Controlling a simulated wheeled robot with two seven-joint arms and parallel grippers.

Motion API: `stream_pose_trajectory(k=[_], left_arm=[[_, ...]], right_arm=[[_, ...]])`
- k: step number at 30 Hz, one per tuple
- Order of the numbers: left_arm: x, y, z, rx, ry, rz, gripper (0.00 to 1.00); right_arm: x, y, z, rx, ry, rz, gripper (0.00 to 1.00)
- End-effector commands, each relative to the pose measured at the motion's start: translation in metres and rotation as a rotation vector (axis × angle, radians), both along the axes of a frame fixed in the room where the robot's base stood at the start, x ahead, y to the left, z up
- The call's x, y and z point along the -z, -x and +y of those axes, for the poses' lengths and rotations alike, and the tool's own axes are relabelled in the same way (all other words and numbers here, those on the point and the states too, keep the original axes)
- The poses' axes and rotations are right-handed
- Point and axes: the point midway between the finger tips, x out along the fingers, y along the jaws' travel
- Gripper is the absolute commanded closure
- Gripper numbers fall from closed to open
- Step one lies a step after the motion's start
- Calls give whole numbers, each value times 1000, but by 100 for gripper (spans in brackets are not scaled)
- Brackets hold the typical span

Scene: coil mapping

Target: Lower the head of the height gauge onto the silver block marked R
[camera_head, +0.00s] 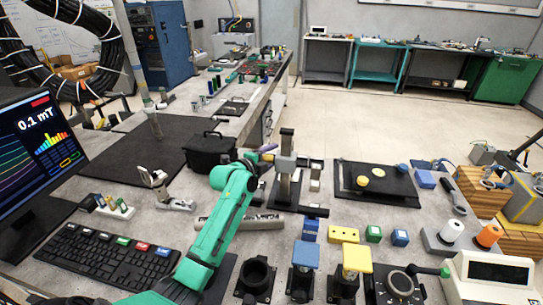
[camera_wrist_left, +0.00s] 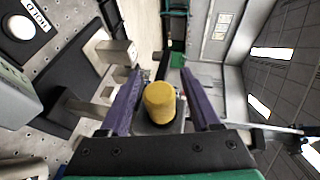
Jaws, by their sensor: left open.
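The height gauge (camera_head: 286,190) stands near the middle of the bench, with a dark upright column and a grey head (camera_head: 286,163) partway up it. Small silver blocks (camera_head: 315,168) stand just right of the column; I cannot read an R on any of them. My left gripper (camera_head: 266,154) is at the left side of the gauge head, at about its height. In the left wrist view its purple fingers (camera_wrist_left: 160,105) are open, one on each side of a yellow knob (camera_wrist_left: 159,101), with gaps beside it. My right gripper is not in view.
A black case (camera_head: 209,151) stands left of the gauge. A grey cylinder (camera_head: 240,221) lies in front of it, by my left arm. A black plate (camera_head: 376,185) with yellow and blue parts lies to the right. Blue, yellow and green blocks (camera_head: 344,235) stand in front right.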

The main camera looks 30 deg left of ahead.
Motion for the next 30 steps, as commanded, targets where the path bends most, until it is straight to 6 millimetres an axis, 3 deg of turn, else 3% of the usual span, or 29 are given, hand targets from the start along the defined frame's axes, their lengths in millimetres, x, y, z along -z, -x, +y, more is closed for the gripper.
stream_pose_trajectory(k=[1, 6, 30], left_arm=[[0, 0, 0, 0, 0, 0, 36], [0, 0, 0, 0, 1, 0, 100], [0, 1, 1, -1, 1, 0, 100]], right_arm=[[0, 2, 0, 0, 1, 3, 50], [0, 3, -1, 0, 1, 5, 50], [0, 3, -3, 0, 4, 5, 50]])
